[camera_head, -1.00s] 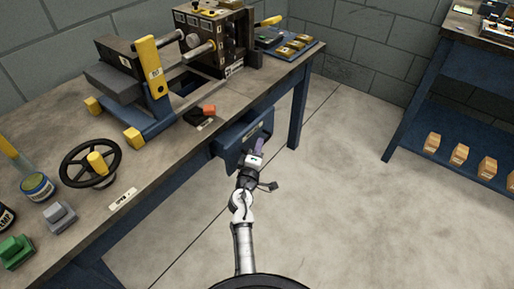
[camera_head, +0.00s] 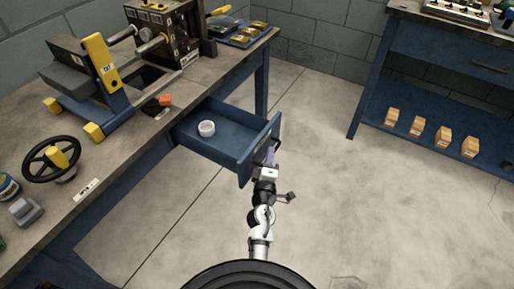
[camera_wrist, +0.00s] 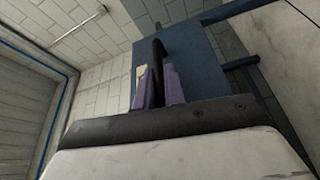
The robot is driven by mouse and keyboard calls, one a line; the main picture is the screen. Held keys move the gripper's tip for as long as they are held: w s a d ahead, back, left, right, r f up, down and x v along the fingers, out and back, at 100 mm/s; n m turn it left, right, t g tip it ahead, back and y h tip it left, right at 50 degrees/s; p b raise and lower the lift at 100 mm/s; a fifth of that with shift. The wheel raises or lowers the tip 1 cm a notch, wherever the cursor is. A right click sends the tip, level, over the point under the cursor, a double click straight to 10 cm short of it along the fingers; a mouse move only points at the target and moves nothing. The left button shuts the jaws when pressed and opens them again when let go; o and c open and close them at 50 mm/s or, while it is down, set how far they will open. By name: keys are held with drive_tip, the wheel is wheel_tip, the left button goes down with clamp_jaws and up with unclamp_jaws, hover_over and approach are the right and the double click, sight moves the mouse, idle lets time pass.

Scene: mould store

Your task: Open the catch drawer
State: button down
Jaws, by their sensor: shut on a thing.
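The catch drawer (camera_head: 215,147) is a blue drawer under the workbench, pulled well out, with its inside showing. A small white round cup (camera_head: 206,128) sits inside it, toward the back. My gripper (camera_head: 270,157) is at the drawer's front panel. In the wrist view, the purple fingers of my gripper (camera_wrist: 159,86) are closed around the dark bar handle (camera_wrist: 158,60) on the blue drawer front.
The workbench (camera_head: 120,160) carries a moulding machine (camera_head: 95,75), a black handwheel (camera_head: 58,158) and an orange-and-black item (camera_head: 160,103). A blue shelf (camera_head: 440,125) with several small wooden blocks stands at the right. The floor (camera_head: 340,210) between is clear.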

drive_tip(key=shift+s+d, duration=0.45)
drive_tip(key=shift+d, duration=0.2)
drive_tip(key=shift+s+d, duration=0.4)
drive_tip(key=shift+d, duration=0.2)
drive_tip(key=c, duration=1.5)
unclamp_jaws()
drive_tip(key=shift+p, duration=0.3)
